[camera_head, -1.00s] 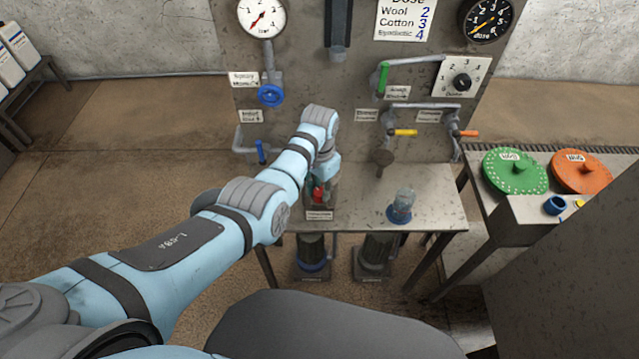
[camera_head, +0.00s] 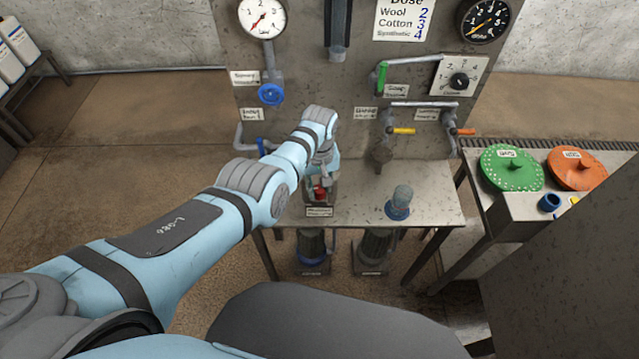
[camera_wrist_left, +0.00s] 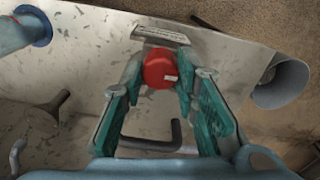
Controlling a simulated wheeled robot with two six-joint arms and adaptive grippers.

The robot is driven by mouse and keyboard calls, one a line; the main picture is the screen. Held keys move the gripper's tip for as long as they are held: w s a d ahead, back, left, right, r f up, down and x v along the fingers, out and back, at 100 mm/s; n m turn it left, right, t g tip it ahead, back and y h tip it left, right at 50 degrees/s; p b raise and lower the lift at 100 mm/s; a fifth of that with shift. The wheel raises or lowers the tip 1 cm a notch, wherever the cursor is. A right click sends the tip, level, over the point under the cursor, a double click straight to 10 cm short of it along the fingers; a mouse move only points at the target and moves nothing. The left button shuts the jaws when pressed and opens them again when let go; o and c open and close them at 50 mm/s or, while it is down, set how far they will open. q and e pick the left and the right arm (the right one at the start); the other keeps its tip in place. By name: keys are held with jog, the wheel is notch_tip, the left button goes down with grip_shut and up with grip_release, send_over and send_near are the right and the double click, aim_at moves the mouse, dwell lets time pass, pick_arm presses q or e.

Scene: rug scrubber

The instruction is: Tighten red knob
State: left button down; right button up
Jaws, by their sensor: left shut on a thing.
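The red knob (camera_head: 320,193) is at the front edge of the metal table, behind a small label plate. In the left wrist view the red knob (camera_wrist_left: 160,68) sits between the fingertips of my left gripper (camera_wrist_left: 158,80). Its teal-padded fingers are shut on it from both sides. In the head view my left gripper (camera_head: 322,182) reaches down over the knob, partly hidden by my wrist. My right gripper is not in view.
A clear jar with a blue base (camera_head: 400,203) stands on the metal table (camera_head: 365,208) to the right. Behind is a panel with a blue valve wheel (camera_head: 271,94), a green lever (camera_head: 382,77) and gauges. Green (camera_head: 511,168) and orange (camera_head: 577,168) lids lie on the right bench.

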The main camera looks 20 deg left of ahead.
aim_at(320, 189)
pick_arm(q)
jog(key=n, duration=0.4)
jog(key=shift+n, duration=0.3)
jog(key=n, duration=0.4)
dwell(0.4)
jog(key=c, duration=1.2)
grip_release()
jog(key=shift+c, duration=0.2)
notch_tip(320, 189, up, 12)
